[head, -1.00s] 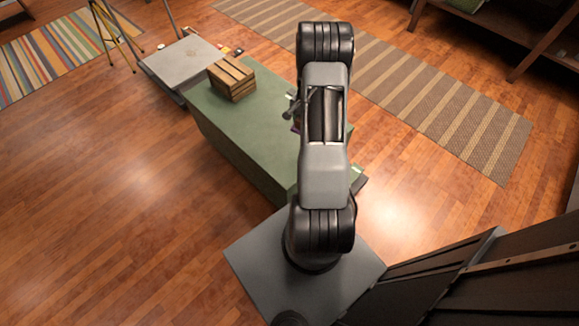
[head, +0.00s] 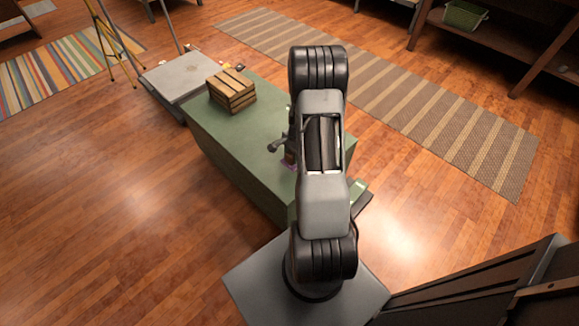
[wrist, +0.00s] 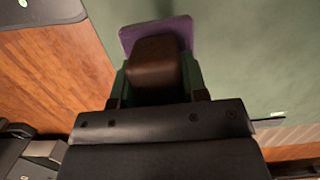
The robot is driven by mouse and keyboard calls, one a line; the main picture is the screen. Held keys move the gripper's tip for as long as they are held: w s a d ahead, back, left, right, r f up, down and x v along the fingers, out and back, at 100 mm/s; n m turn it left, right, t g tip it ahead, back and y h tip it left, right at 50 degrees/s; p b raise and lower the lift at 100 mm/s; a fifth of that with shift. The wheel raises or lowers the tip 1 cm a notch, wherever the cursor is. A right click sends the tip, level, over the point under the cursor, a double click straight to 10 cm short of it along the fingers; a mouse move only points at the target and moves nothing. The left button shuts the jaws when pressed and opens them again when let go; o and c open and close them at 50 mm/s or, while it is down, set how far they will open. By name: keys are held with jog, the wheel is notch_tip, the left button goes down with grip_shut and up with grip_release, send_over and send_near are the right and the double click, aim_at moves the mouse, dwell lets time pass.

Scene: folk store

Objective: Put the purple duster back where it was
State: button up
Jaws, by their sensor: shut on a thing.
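The purple duster (wrist: 158,32) shows in the wrist view as a flat purple base with a dark brown block (wrist: 153,62) on it. My gripper (wrist: 157,76) is shut on this brown block, with a finger on each side. The duster is over the green counter top (wrist: 245,60); I cannot tell whether it touches it. In the head view only a small purple bit of the duster (head: 289,158) shows left of my arm, above the green counter (head: 235,130). My arm hides the rest of it and most of my gripper there.
A wooden crate (head: 231,92) stands at the far end of the counter. A grey platform (head: 183,80) adjoins that end. A striped runner rug (head: 400,100) lies to the right. Dark shelving (head: 480,285) is close at the lower right. The wooden floor on the left is clear.

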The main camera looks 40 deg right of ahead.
jog(key=shift+w+a+f, duration=0.1)
jog(key=shift+a+f, duration=0.55)
jog(key=shift+f, duration=0.15)
jog(key=shift+a+f+b, duration=0.15)
jog(key=shift+f+b, duration=0.8)
jog(key=shift+f, duration=0.7)
jog(key=shift+f, duration=0.15)
jog(key=o, duration=1.1)
